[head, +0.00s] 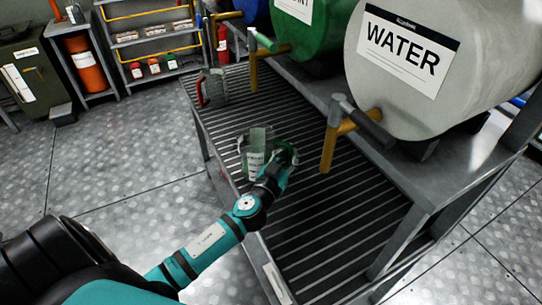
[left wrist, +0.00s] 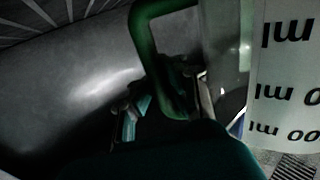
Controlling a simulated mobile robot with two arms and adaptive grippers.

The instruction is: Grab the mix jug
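A clear measuring jug with a green handle (head: 256,158) stands upright on the slatted bench, with a pale printed label I cannot read clearly. My left gripper (head: 284,160) is at its handle side in the head view. In the left wrist view, the green handle (left wrist: 143,45) runs down between the two spread fingers of my left gripper (left wrist: 165,105). The fingers look apart, with space beside the handle. The jug's wall with "ml" markings (left wrist: 285,75) is close on the right. My right gripper is in neither view.
A second jug with a red handle (head: 212,88) stands farther back on the slatted bench (head: 310,235). A grey WATER barrel (head: 440,75) and a green barrel (head: 310,35) lie on the rack to the right, their yellow taps (head: 330,145) jutting over the bench.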

